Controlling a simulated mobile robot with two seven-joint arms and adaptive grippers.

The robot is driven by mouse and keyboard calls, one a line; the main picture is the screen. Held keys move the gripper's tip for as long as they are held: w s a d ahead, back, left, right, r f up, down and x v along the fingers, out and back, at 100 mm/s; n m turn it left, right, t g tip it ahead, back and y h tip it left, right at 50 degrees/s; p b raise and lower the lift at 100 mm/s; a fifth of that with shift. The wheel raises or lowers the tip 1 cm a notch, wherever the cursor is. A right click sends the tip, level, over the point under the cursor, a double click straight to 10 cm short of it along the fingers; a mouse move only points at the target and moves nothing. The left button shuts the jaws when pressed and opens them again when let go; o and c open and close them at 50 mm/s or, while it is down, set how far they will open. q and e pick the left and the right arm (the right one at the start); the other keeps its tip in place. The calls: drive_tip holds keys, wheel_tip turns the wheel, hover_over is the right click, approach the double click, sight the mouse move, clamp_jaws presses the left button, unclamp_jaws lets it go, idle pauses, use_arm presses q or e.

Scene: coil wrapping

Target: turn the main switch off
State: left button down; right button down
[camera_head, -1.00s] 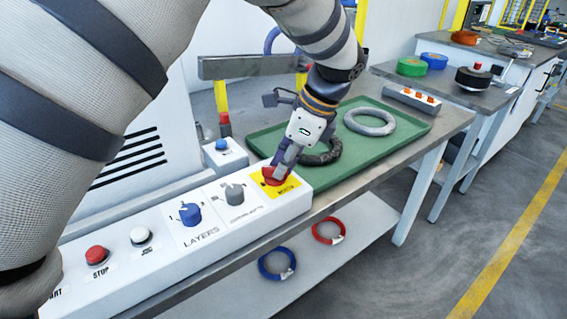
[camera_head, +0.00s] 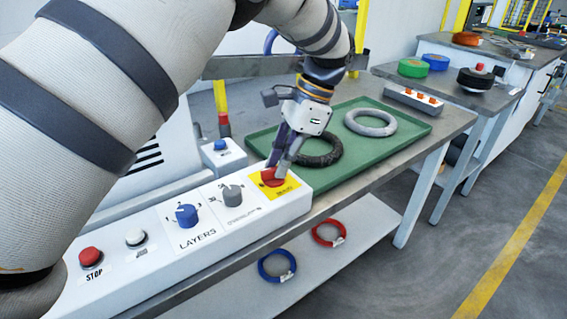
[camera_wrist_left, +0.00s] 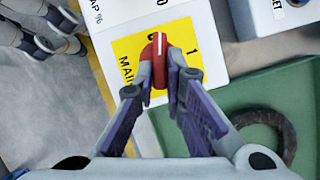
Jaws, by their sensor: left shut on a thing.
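The main switch is a red rotary knob (camera_head: 272,178) on a yellow plate at the right end of the white control panel (camera_head: 215,245). My left gripper (camera_head: 280,163) comes down over it from above, tilted, with its fingers on the knob. In the left wrist view the red knob (camera_wrist_left: 160,62) sits between the two fingertips (camera_wrist_left: 159,88), and its white line points roughly up the picture. A "1" is readable right of the knob; the knob partly covers the other marks. Grey gripper-like parts, probably my right gripper (camera_wrist_left: 40,28), show at the top left there; their opening is unclear.
A green tray (camera_head: 395,148) with a dark ring (camera_head: 322,160) and a grey ring (camera_head: 370,122) lies just behind the switch. The blue layers knob (camera_head: 186,215), grey overlap knob and stop button (camera_head: 90,257) share the panel. A small blue-button box (camera_head: 222,155) stands behind.

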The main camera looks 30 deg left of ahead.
use_arm(q)
drive_tip(key=shift+w+a+n+h, duration=0.1)
drive_tip(key=shift+n+h, duration=0.2)
drive_tip(key=shift+n, duration=0.5)
drive_tip(key=shift+w+a+n+h, duration=0.1)
drive_tip(key=shift+n+h, duration=0.2)
drive_tip(key=shift+n, duration=0.5)
drive_tip(key=shift+g, duration=0.3)
drive_tip(key=c, duration=1.7)
unclamp_jaws()
drive_tip(key=shift+o, duration=0.2)
drive_tip(key=v, duration=0.7)
drive_tip(key=shift+r, duration=0.25)
